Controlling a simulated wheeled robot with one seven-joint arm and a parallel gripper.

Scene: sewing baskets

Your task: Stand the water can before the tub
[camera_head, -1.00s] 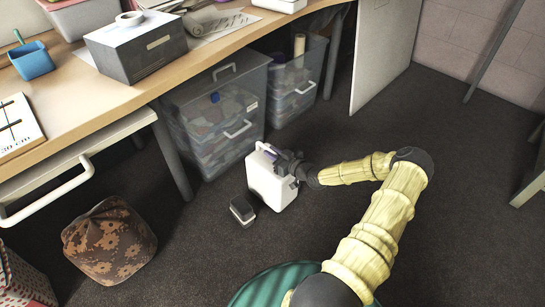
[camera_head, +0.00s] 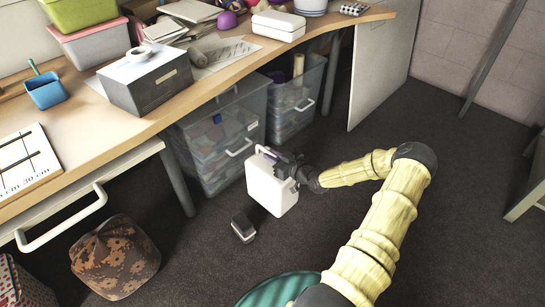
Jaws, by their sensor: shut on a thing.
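The water can (camera_head: 268,190) is a white jerrycan, upright, in the head view's middle. My gripper (camera_head: 284,166) is shut on it near its top right, by the handle. The fingertips are partly hidden against the can. I cannot tell whether its base touches the floor. A large clear lidded tub (camera_head: 203,165) with folded cloth inside stands under the desk, just left of and behind the can. A second, smaller clear tub (camera_head: 294,108) stands further back to the right. I cannot tell which tub is meant.
A small dark box (camera_head: 243,227) lies on the floor left of the can. A brown patterned pouf (camera_head: 115,257) stands at lower left. The carpet at right is open.

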